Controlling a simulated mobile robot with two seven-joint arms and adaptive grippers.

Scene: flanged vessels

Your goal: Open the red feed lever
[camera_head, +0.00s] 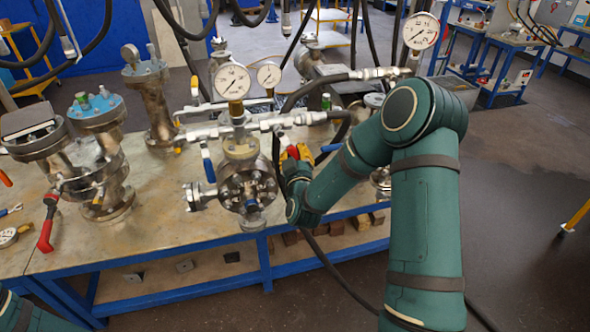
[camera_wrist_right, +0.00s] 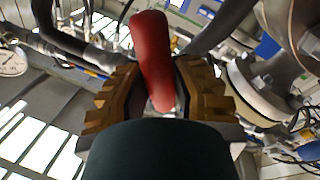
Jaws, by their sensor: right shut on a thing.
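The red feed lever (camera_wrist_right: 153,48) stands up between the two ridged, tan fingers of my right gripper (camera_wrist_right: 160,100) in the right wrist view. The fingers are closed around its lower part, and the upper part sticks out beyond them. In the head view my right gripper (camera_head: 294,156) is at the right side of the flanged vessel (camera_head: 247,185), mostly hidden behind my own arm. Only a little red shows between its yellow fingers there. My left gripper is out of view; only a bit of my left arm shows at the lower left.
Another red-handled lever (camera_head: 45,236) hangs at the table's left. Pressure gauges (camera_head: 233,82) and pipes (camera_head: 215,131) stand above the vessel, with black hoses (camera_head: 300,92) nearby. Blue-handled valves (camera_head: 208,165) sit close by. More flanged vessels (camera_head: 150,95) stand on the metal table (camera_head: 160,219).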

